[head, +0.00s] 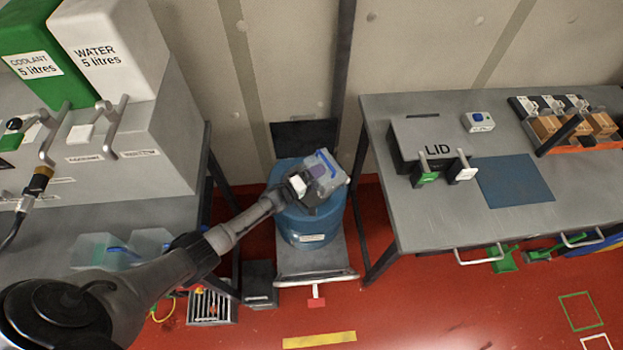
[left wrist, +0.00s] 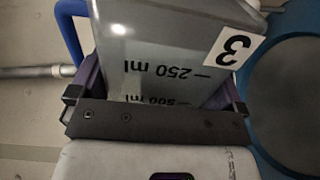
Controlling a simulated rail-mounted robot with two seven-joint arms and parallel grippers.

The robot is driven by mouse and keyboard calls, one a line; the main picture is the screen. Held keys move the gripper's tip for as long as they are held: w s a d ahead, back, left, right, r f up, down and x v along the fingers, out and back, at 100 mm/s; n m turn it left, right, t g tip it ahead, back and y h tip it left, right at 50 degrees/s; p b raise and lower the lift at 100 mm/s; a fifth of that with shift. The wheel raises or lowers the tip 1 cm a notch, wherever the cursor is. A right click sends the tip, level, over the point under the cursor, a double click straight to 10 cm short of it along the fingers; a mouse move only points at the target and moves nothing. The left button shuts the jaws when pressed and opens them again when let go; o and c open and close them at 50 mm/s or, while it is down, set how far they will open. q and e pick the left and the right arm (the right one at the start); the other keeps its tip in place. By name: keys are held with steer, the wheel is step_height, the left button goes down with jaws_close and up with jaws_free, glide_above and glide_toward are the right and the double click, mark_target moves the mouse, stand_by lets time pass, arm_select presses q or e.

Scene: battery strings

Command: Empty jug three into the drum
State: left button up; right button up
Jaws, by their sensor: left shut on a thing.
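My left gripper (head: 309,190) is shut on a clear jug (head: 327,170) with a blue handle, held above the blue drum (head: 312,232). In the left wrist view the jug (left wrist: 165,50) carries a white label with a 3 and 250 ml and 500 ml marks. The marks read upside down there, between the gripper's fingers (left wrist: 155,100). The jug looks tilted in the head view. The round blue drum top (left wrist: 258,100) shows at the right of the wrist view. I cannot tell how much liquid is in the jug. My right gripper is out of view.
Two clear jugs (head: 95,248) stand on the left bench, partly behind my left arm. Green coolant (head: 32,50) and white water (head: 110,45) tanks stand at the back left. The drum stands between that bench and the right-hand table (head: 420,215). Red floor lies in front.

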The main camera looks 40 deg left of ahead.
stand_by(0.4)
arm_select(q)
steer(key=shift+a+r, duration=0.1)
steer(key=shift+r, duration=0.1)
steer(key=shift+w+a+r+n+p, duration=0.25)
steer(key=shift+n+p, duration=0.2)
steer(key=shift+n, duration=0.25)
steer(key=shift+s, duration=0.1)
stand_by(0.5)
steer(key=shift+r, duration=0.1)
steer(key=shift+a, duration=0.1)
steer(key=shift+a+r+n, duration=0.25)
steer(key=shift+r+n, duration=0.05)
steer(key=shift+n, duration=0.4)
